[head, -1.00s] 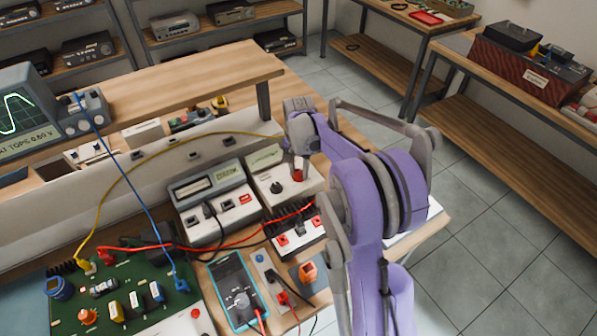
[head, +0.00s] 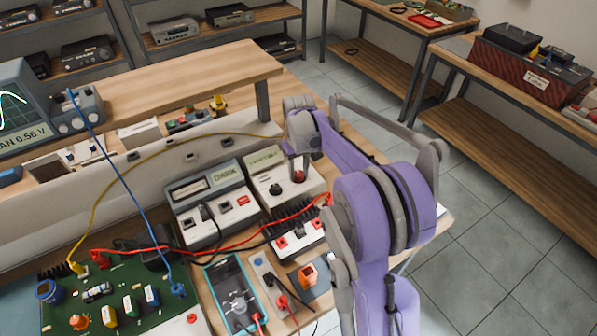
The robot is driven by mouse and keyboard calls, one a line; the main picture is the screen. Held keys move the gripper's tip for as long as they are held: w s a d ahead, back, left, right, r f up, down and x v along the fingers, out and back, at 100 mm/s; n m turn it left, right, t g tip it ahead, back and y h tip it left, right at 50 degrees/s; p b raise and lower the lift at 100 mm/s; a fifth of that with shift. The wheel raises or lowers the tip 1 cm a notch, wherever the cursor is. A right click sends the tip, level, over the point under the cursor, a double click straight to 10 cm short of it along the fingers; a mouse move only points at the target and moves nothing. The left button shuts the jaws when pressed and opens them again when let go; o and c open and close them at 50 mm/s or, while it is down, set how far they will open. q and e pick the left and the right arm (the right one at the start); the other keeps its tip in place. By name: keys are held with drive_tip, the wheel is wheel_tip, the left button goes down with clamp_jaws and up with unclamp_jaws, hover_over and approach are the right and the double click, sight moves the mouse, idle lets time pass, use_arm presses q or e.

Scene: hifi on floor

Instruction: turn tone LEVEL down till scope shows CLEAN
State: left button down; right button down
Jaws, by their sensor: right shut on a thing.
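The scope (head: 22,105) stands at the left edge, cut off by the frame. Its screen shows a green wave with a rounded top, and the readable text is "AN 0.56 V". The tone box (head: 262,176) is a pale unit with a small display, a black knob (head: 275,189) and a red knob (head: 298,177). My right gripper (head: 299,168) points down over the box, with its fingers shut on the red knob. The box's lettering is too small to read, and the gripper partly hides the knob. My left gripper is out of view.
A meter unit (head: 207,203) stands left of the tone box. A green circuit board (head: 118,285), a blue multimeter (head: 236,295) and red, blue and yellow leads crowd the front. The raised shelf (head: 180,85) stands behind. Tiled floor is clear at right.

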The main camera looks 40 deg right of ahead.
sight(299, 173)
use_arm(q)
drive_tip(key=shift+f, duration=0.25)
use_arm(e)
drive_tip(key=shift+n, duration=1.5)
drive_tip(key=shift+c, duration=2.2)
unclamp_jaws()
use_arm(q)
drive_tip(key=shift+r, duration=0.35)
use_arm(e)
wheel_tip(299, 173, up, 11)
